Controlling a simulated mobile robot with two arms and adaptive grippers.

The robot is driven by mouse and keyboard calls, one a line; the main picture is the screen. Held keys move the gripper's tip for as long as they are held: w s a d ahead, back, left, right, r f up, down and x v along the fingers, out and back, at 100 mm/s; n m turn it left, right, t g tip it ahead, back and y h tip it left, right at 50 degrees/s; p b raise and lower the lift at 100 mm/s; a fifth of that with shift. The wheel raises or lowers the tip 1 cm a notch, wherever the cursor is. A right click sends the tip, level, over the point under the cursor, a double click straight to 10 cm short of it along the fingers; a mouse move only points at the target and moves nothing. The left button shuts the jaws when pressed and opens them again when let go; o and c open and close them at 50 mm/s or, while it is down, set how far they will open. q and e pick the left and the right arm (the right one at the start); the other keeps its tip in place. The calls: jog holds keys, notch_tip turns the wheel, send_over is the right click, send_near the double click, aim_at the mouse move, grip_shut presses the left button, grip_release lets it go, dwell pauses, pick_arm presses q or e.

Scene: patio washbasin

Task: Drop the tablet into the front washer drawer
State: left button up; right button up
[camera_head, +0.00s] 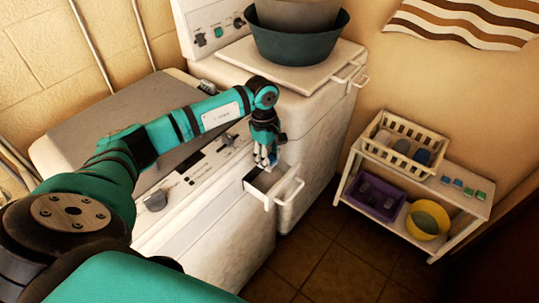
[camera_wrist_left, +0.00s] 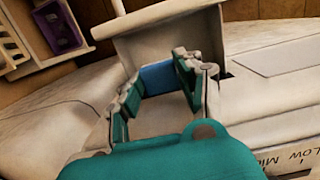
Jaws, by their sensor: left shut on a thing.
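My left gripper (camera_head: 266,158) is above the open front washer drawer (camera_head: 285,189), which is pulled out from the front of the nearer white washer (camera_head: 200,190). In the left wrist view, the gripper (camera_wrist_left: 160,84) is shut on a blue tablet (camera_wrist_left: 160,77), held between its two fingers. The tablet is mostly hidden by the fingers in the head view. The drawer's pale inside and front wall (camera_wrist_left: 170,40) lie behind the fingers in the wrist view. I cannot tell how far the tablet is above the drawer floor. My right gripper is not in view.
A second white machine (camera_head: 320,130) with stacked basins (camera_head: 296,40) stands behind. A white shelf (camera_head: 465,203) at the right holds a cream basket (camera_head: 400,145), a purple crate (camera_head: 375,197), a yellow bowl (camera_head: 428,218) and several small tablets (camera_head: 458,183). The tiled floor between is clear.

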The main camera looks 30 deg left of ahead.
pick_arm(q)
jog(key=o, duration=0.7)
jog(key=shift+o, duration=1.9)
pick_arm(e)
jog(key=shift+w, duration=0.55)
pick_arm(q)
jog(key=shift+r, duration=0.1)
notch_tip(320, 180, up, 12)
jog(key=a, duration=0.1)
jog(key=shift+a, duration=0.25)
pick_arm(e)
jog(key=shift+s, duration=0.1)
